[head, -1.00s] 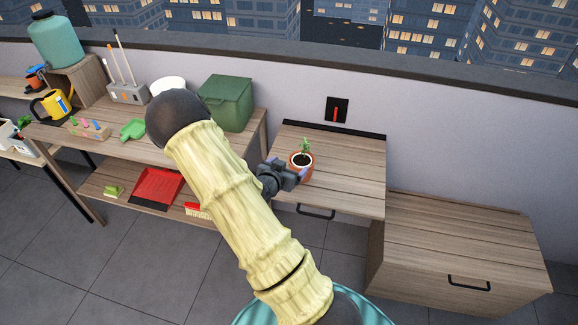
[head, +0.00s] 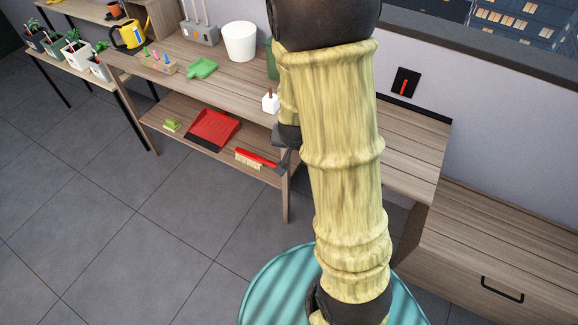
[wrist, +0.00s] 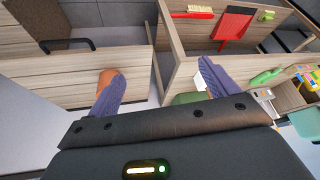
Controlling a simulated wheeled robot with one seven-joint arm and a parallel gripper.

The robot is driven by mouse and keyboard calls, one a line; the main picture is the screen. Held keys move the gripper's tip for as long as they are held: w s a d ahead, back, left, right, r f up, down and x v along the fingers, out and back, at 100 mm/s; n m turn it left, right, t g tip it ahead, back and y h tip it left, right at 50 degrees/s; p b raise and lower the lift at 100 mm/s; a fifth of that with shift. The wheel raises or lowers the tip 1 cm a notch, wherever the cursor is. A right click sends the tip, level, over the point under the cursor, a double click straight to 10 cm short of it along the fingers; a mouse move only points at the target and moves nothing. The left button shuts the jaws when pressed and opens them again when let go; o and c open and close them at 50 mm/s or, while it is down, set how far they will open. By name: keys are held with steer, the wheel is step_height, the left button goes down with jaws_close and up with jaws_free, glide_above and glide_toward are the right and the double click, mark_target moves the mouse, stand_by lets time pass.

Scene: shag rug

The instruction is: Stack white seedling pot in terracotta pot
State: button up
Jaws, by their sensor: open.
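My gripper (wrist: 162,74) is open with nothing between its purple fingers; in the head view my arm hides most of it. A white pot with a plant, likely the white seedling pot (head: 74,53), stands among several potted plants on the low stand at far left.
A white bucket (head: 240,42), a green scoop (head: 203,68) and a yellow watering can (head: 130,35) are on the bench. A small white object (head: 270,103) is at the bench's near right. A red dustpan (head: 213,130) and brush (head: 255,160) lie on the shelf below. The floor left of me is clear.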

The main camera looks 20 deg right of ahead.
steer(key=s+a+r+n+g+y, duration=0.1)
steer(key=s+a+r+n, duration=0.2)
steer(key=s, duration=0.2)
steer(key=s+a+r+n+g+y, duration=0.1)
steer(key=s+a+r+n, duration=0.2)
steer(key=s, duration=0.3)
steer(key=shift+r+g, duration=0.3)
steer(key=shift+r, duration=0.1)
steer(key=p+v, duration=0.2)
steer(key=w+p+v, duration=0.1)
steer(key=p+v, duration=0.1)
steer(key=p, duration=0.1)
steer(key=shift+s+r, duration=0.1)
steer(key=shift+r, duration=0.4)
